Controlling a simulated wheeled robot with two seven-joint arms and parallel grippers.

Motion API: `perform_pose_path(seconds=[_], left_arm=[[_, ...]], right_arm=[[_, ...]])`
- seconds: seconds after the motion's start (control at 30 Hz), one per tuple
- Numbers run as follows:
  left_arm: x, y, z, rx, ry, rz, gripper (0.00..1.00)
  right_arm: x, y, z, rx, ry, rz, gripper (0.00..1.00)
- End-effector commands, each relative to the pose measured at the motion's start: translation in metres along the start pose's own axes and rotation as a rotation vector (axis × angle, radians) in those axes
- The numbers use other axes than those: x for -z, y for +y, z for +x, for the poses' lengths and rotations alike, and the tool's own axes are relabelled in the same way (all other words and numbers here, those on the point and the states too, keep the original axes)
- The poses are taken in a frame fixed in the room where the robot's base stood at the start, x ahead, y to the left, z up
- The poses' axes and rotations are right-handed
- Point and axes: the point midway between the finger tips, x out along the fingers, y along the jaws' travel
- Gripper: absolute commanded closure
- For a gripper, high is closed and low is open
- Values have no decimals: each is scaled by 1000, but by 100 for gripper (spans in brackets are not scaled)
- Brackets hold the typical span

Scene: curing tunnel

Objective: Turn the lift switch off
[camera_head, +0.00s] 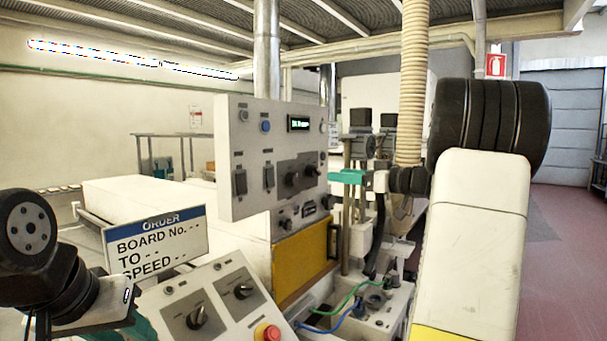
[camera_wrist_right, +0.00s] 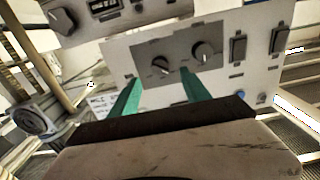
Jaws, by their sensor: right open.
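A white control panel (camera_head: 228,130) stands ahead, with labels too small to read, so I cannot tell which control is the lift switch. It carries two dark rocker switches (camera_head: 268,178), two black rotary knobs (camera_head: 292,178) on a grey plate and a lit green display (camera_head: 299,123). My right gripper (camera_head: 347,177) is open and empty, at the right of the panel. In the right wrist view, which shows the panel upside down, its teal fingers (camera_wrist_right: 160,92) point toward the rotary knobs (camera_wrist_right: 203,52); contact is not visible. My left gripper (camera_head: 142,326) is at the lower left, partly hidden.
A sloped console (camera_head: 215,295) with knobs and a red stop button (camera_head: 267,332) lies in front. An order sign (camera_head: 155,243) stands at left. A yellow panel (camera_head: 302,262) and a hose (camera_head: 413,80) are nearby. Open floor (camera_head: 565,235) is at right.

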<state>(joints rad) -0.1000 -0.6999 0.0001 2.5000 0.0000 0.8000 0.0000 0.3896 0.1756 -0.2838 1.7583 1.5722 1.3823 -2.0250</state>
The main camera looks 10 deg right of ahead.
Motion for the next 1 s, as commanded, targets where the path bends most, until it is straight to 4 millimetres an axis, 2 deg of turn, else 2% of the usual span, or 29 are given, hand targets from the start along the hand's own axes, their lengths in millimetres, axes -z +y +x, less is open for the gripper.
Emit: perform_pose_path(seconds=[0.13, 0.4, 0.5, 0.67, 0.87, 0.9, 1.0], left_arm=[[0, 0, 0, 0, 0, 0, 64], [0, 0, 0, 0, 0, 0, 64], [0, 0, 0, 0, 0, 0, 64], [0, 0, 0, 0, 0, 0, 64], [0, 0, 0, 0, 0, 0, 64], [0, 0, 0, 0, 0, 0, 64], [0, 0, 0, 0, 0, 0, 64]], right_arm=[[1, 2, 14, -1, 9, -10, 45], [1, 1, 58, 0, 7, -8, 45], [1, 2, 68, -1, 6, -9, 45], [2, 2, 76, -2, 7, -8, 45], [2, 2, 77, -3, 6, -8, 45], [1, 2, 77, -3, 6, -8, 47], [1, 2, 77, -3, 6, -8, 66]])
